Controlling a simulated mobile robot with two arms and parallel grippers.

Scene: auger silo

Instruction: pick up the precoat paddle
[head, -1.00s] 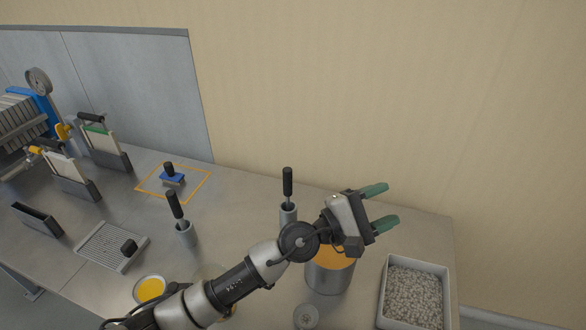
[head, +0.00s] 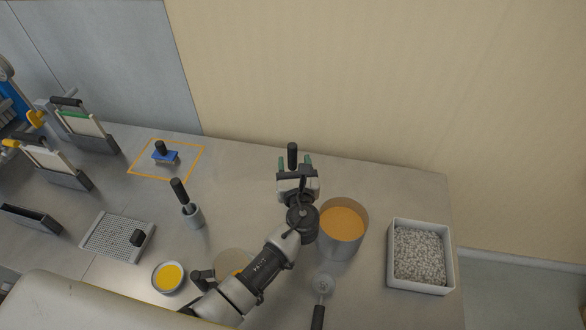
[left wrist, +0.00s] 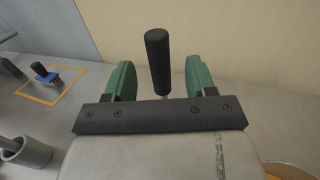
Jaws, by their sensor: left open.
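A black upright handle (head: 292,156), which I take to be the precoat paddle, stands near the back of the metal table. Its lower part is hidden behind my left gripper (head: 294,163). The gripper is open, its green fingers on either side of the handle. In the left wrist view the handle (left wrist: 158,60) rises between the two fingers, with a visible gap on each side. A second black-handled tool (head: 179,191) stands tilted in a grey holder (head: 193,217) to the left. My right gripper is not in view.
A metal pot (head: 342,246) of orange liquid stands right of my wrist. A white bin (head: 450,270) of pale pellets stands at the right. A perforated scoop (head: 323,284) and a yellow-filled bowl (head: 168,278) lie in front. A blue-based tool (head: 165,157) sits inside an orange outline.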

